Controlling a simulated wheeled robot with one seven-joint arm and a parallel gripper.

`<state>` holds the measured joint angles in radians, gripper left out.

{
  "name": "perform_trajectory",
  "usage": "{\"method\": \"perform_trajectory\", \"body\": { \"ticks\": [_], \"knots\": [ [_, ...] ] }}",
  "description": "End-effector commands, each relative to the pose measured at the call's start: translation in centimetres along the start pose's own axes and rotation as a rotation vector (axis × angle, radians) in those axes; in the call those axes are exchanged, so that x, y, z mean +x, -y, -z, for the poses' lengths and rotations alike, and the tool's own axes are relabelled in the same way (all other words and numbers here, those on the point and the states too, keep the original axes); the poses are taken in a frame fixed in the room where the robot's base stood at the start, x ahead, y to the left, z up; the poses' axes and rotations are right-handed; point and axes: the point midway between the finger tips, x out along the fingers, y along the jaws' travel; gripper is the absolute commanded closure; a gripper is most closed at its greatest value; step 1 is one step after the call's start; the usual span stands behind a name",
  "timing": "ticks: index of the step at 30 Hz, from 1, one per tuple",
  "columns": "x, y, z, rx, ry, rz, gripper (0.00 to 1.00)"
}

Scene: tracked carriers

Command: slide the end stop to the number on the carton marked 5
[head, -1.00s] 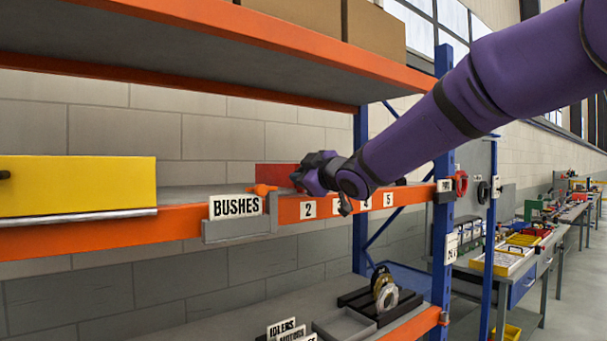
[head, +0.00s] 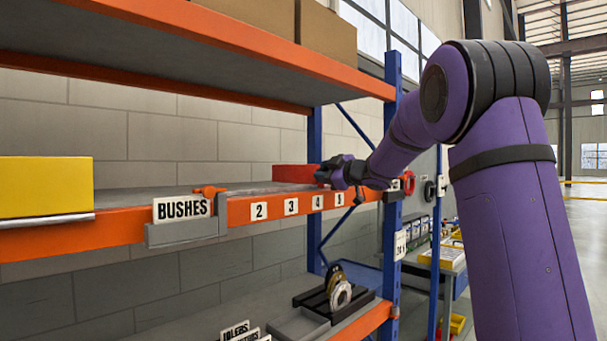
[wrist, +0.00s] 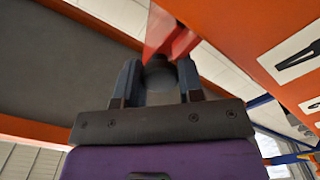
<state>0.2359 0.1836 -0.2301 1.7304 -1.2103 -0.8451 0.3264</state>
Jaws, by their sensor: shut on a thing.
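The end stop appears to be the red plate (head: 294,173) on the shelf behind the front beam. My gripper (head: 325,173) is at its right end, above the labels 4 and 5. In the wrist view a dark knob sits between the two fingers of my gripper (wrist: 159,76), with the red piece (wrist: 170,35) beyond it. The gripper is shut on the knob. White labels 2, 3, 4 and 5 (head: 339,198) run along the orange beam. Brown cartons (head: 325,36) stand on the upper shelf; I see no number on them.
A BUSHES sign (head: 182,208) on a grey holder and a small orange clamp (head: 209,190) are left of label 2. A yellow box (head: 45,187) is farther left. A blue upright (head: 393,130) stands close right of my gripper.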

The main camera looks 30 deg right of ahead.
Motion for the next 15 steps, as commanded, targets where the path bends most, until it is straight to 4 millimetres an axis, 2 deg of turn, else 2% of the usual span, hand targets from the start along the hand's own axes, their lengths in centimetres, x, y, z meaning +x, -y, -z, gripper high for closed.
{"method": "perform_trajectory", "body": {
  "ticks": [1,6,15],
  "knots": [
    [0.0,-0.8,-1.0,0.000,0.004,-0.001,1.00],
    [0.0,-2.6,-2.8,0.000,0.002,-0.001,1.00],
    [0.0,-3.6,-3.7,0.001,0.000,0.001,1.00]
  ]
}}
